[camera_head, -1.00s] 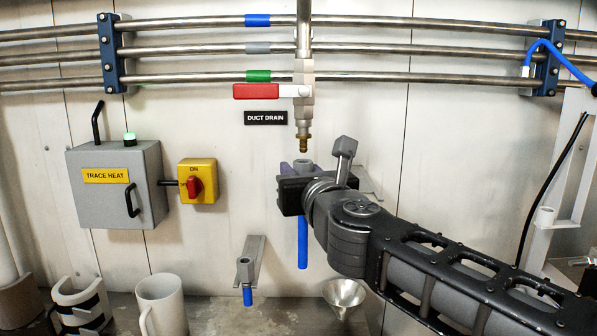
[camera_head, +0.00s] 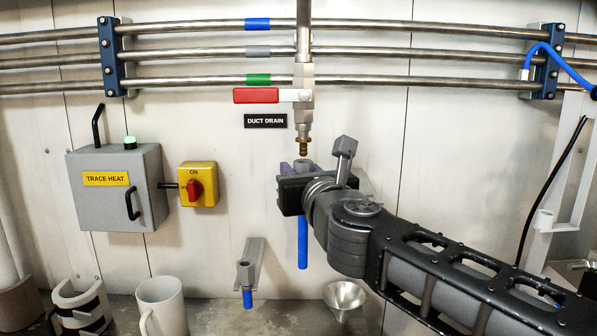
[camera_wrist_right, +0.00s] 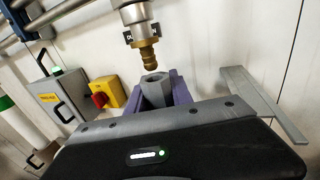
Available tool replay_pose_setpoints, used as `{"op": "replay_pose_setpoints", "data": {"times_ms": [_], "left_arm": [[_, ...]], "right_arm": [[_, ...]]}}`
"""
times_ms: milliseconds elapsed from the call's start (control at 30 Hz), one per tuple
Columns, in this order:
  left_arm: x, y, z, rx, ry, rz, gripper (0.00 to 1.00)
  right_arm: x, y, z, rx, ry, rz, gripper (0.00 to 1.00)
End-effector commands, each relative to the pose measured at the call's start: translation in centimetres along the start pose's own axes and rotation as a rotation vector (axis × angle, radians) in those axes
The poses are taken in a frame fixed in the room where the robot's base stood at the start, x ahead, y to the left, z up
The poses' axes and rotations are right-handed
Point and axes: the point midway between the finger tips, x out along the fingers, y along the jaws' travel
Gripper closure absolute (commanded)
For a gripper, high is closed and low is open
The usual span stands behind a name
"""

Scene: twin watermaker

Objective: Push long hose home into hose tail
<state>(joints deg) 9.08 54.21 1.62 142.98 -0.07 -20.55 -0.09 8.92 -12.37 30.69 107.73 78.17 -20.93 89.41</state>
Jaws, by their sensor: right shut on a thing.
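The long hose (camera_head: 303,245) is blue with a grey collar at its top, and hangs upright from my right gripper (camera_head: 303,173). The brass hose tail (camera_head: 303,146) points down from the valve under the vertical pipe. The collar sits below the tail, with a small gap between them in the head view. In the right wrist view the hose's grey collar (camera_wrist_right: 155,86) stands between the purple fingers, below the brass hose tail (camera_wrist_right: 145,58). My left gripper is not in view.
A short blue hose (camera_head: 247,297) with a grey collar hangs at a wall bracket (camera_head: 254,258). A metal funnel (camera_head: 344,297), a white mug (camera_head: 162,305) and a red valve handle (camera_head: 256,96) are nearby. A yellow switch (camera_head: 198,185) is on the wall to the left.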

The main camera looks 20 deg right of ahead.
Motion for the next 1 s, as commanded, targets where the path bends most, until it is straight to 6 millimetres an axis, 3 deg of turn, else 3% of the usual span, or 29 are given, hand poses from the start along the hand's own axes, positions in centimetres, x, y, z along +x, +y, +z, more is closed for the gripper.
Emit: {"op": "replay_pose_setpoints", "data": {"times_ms": [1000], "left_arm": [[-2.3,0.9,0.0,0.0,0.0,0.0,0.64]], "right_arm": [[0.0,-0.1,2.8,0.0,-0.002,-0.001,1.0]]}}
